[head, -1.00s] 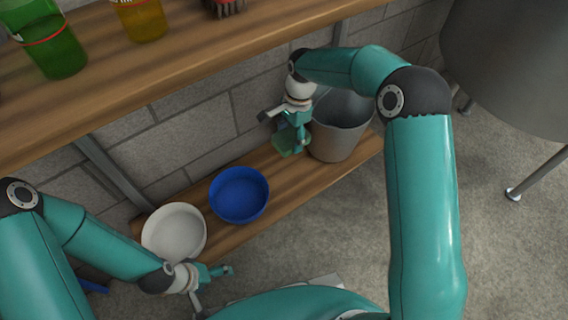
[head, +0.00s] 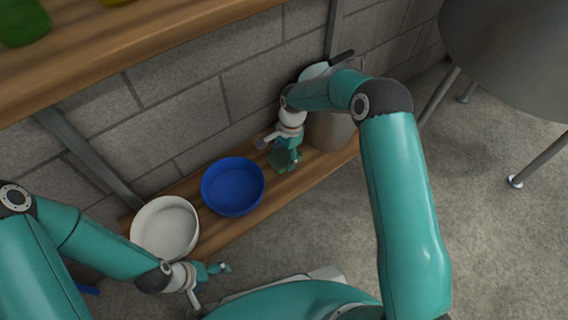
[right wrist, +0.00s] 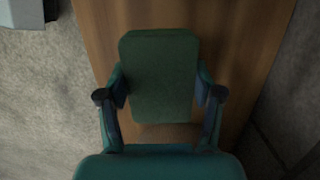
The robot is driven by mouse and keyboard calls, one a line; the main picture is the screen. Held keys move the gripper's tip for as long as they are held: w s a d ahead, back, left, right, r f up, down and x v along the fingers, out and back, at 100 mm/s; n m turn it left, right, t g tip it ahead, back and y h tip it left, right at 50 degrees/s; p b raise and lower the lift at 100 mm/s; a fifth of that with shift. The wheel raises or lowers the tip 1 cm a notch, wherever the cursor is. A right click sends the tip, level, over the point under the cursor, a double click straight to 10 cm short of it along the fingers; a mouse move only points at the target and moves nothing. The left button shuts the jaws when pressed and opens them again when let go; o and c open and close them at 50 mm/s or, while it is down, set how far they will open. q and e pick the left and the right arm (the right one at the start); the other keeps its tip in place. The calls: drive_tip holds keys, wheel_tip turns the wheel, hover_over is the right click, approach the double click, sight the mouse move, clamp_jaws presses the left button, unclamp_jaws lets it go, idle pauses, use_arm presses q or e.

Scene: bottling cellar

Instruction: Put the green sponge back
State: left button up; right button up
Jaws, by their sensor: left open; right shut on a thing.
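The green sponge (head: 283,163) is a small dark green block at the lower wooden shelf, between the blue bowl and the grey bucket. My right gripper (head: 283,152) is shut on it from above. In the right wrist view the sponge (right wrist: 160,75) sits between the two fingers of the right gripper (right wrist: 161,92), with the wooden board behind it. Whether the sponge touches the board I cannot tell. My left gripper (head: 208,284) is open and empty, in front of the white bowl.
On the lower shelf (head: 225,227) stand a white bowl (head: 164,228), a blue bowl (head: 232,187) and a grey bucket (head: 331,130), partly hidden by my right arm. An upper shelf (head: 120,48) overhangs at the left. A metal tank (head: 510,60) stands on legs at the right.

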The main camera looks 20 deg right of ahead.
sight(284, 162)
drive_tip(key=shift+f+b, duration=0.5)
drive_tip(key=shift+f, duration=1.4)
drive_tip(key=shift+f, duration=0.1)
drive_tip(key=o, duration=1.2)
drive_tip(key=r+p, duration=0.1)
drive_tip(key=r, duration=0.3)
drive_tip(key=d+r+p, duration=0.1)
drive_tip(key=r+p, duration=0.1)
drive_tip(key=r, duration=0.2)
drive_tip(key=r+p, duration=0.1)
drive_tip(key=r, duration=0.3)
drive_tip(key=shift+w+d+r, duration=0.1)
drive_tip(key=shift+w+d, duration=0.2)
drive_tip(key=shift+d, duration=0.05)
